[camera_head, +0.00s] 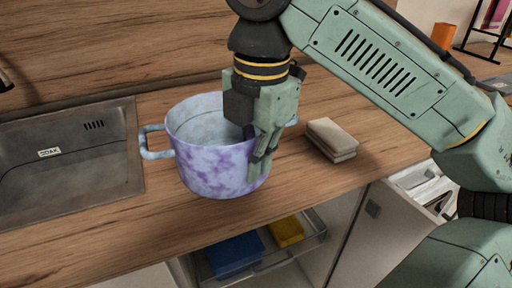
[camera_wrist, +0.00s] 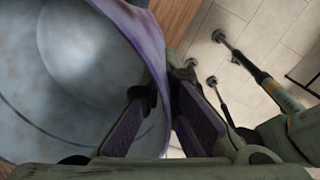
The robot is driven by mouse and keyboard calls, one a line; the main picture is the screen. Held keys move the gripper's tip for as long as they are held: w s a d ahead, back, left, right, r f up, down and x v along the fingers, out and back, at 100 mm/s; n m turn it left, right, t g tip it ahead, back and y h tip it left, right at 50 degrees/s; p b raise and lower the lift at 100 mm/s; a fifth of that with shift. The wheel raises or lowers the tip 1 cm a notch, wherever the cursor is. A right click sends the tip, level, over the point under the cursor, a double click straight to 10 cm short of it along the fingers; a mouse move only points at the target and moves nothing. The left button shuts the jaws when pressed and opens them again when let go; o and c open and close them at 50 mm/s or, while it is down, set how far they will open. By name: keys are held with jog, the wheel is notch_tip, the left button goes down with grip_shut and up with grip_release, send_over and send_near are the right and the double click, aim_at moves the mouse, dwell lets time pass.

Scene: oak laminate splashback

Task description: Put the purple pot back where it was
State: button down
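The purple pot (camera_head: 205,165), mottled purple outside and pale blue-grey inside, stands upright on the wooden counter (camera_head: 340,185), right of the sink. One loop handle (camera_head: 150,145) points left; the other is partly hidden behind my gripper. My gripper (camera_head: 262,155) points down at the pot's right side and straddles its wall. In the wrist view the pot's wall (camera_wrist: 152,50) passes between my fingers (camera_wrist: 160,105), one inside and one outside. The fingers look apart, with their facing pads showing; whether the tips touch the wall is hard to tell.
A dark sink (camera_head: 70,165) lies to the left. A beige sponge-like block (camera_head: 332,138) lies on the counter just right of the pot. The wooden splashback (camera_head: 100,45) rises behind. Below, an open rack holds blue (camera_head: 235,255) and yellow (camera_head: 286,232) items.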

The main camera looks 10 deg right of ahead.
jog(key=w, duration=0.5)
jog(key=w+d+p, duration=0.1)
jog(key=w, duration=0.1)
jog(key=shift+w+f, duration=0.25)
jog(key=shift+w, duration=0.05)
jog(key=shift+w+f, duration=0.15)
jog(key=shift+f, duration=1.65)
jog(key=shift+f, duration=0.15)
jog(key=c, duration=1.8)
grip_release()
notch_tip(320, 180, up, 12)
jog(key=p, duration=0.1)
jog(key=shift+s+d, duration=0.3)
jog(key=shift+s, duration=0.05)
